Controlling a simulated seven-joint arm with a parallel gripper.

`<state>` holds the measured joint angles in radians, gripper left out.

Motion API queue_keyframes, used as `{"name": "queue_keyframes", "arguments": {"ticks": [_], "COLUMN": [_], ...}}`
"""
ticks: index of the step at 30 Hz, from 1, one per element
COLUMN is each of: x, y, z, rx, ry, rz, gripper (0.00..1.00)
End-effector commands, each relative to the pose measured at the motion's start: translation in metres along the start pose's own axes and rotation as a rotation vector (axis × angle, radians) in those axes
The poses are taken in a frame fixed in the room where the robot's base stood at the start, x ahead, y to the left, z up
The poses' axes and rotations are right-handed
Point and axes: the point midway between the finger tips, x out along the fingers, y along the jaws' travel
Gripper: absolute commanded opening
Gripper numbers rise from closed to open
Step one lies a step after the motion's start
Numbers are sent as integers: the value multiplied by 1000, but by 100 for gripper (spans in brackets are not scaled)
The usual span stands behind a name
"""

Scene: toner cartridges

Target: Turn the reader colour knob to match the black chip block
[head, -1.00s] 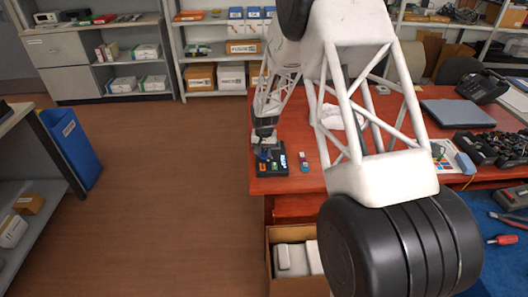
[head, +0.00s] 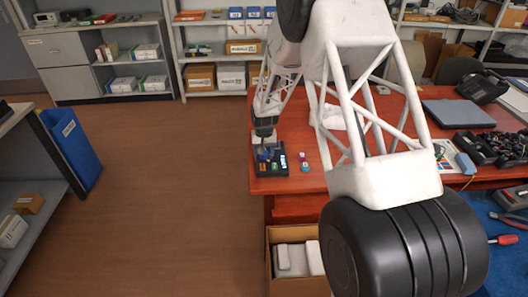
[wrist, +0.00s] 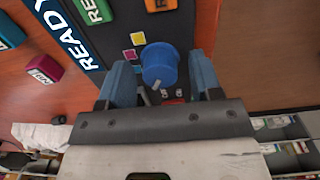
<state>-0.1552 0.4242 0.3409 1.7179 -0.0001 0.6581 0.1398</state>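The reader (wrist: 105,22) is a dark panel on the red-brown desk. It carries a READY label, a green button, an orange button and small magenta, yellow and cyan patches. Its blue colour knob (wrist: 160,66) is between the two blue fingers of my gripper (wrist: 161,70), with a small gap showing on each side. The gripper is open. The knob's pale pointer is toward the bottom, slightly left, in the wrist view. No black patch is clear. In the head view, the reader (head: 270,170) is under my gripper (head: 265,140). I cannot make out a black chip block.
A red labelled block (wrist: 42,70) and a teal block (wrist: 10,30) lie beside the reader in the wrist view. The desk (head: 310,181) has bare room in front. A cardboard box (head: 268,270) stands below the desk edge. A laptop (head: 458,113) lies farther right.

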Motion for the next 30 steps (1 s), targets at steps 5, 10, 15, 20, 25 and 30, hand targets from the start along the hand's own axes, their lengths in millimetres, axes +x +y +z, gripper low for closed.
{"name": "queue_keyframes", "arguments": {"ticks": [5,10,15,20,25,30], "x": [0,-4,-16,-37,-58,-73], "y": [0,0,0,0,0,0], "z": [0,0,0,0,0,0], "rx": [0,0,0,0,0,0], "ry": [0,0,1,2,1,1], "rz": [0,0,0,0,0,0], "gripper": [59,59,59,59,59,59]}}
